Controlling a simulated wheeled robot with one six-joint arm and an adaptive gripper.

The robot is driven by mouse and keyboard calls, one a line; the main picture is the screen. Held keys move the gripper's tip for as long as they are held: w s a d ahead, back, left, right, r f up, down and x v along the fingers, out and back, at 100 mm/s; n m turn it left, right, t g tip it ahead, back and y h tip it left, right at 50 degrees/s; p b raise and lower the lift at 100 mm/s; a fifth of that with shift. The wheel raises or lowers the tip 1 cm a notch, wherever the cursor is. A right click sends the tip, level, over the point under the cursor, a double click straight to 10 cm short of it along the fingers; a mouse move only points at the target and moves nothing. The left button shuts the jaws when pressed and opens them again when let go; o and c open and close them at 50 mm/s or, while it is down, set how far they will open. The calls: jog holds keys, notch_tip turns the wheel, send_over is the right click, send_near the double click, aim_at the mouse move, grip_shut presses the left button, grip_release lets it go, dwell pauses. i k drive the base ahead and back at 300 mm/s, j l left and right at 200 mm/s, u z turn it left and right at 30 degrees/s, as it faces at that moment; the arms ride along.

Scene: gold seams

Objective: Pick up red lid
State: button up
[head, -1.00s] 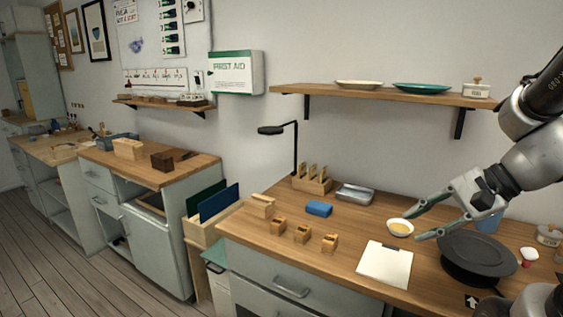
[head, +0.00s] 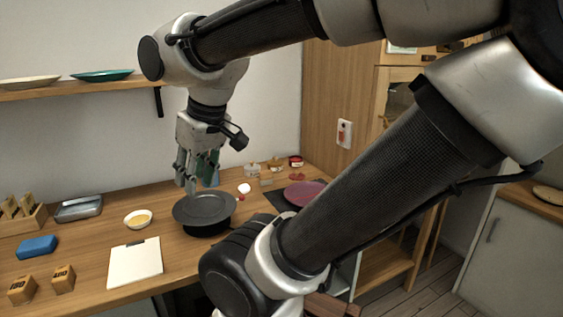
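A small flat red piece that looks like the red lid (head: 297,177) lies on the wooden bench, right of the dark round turntable. A small jar with a dark red top (head: 295,161) stands just behind it, so I cannot be sure which is meant. My gripper (head: 201,188) points down above the back of the turntable (head: 204,208), left of both red items. Its green-grey fingers look apart, and I see nothing held between them. It is well away from the red pieces.
A purple plate (head: 305,193) on a dark mat is in front of the red pieces. Jars (head: 252,170) stand along the back. A yellow-filled bowl (head: 138,218), white pad (head: 135,262) and blue block (head: 37,246) are left. My arm hides part of the right side.

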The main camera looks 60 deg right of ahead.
aim_at(297, 175)
jog(key=z, duration=1.75)
jog(key=l+u, duration=0.35)
jog(key=l, duration=0.5)
jog(key=l+u, duration=0.4)
jog(key=l, duration=0.45)
jog(key=i, duration=0.45)
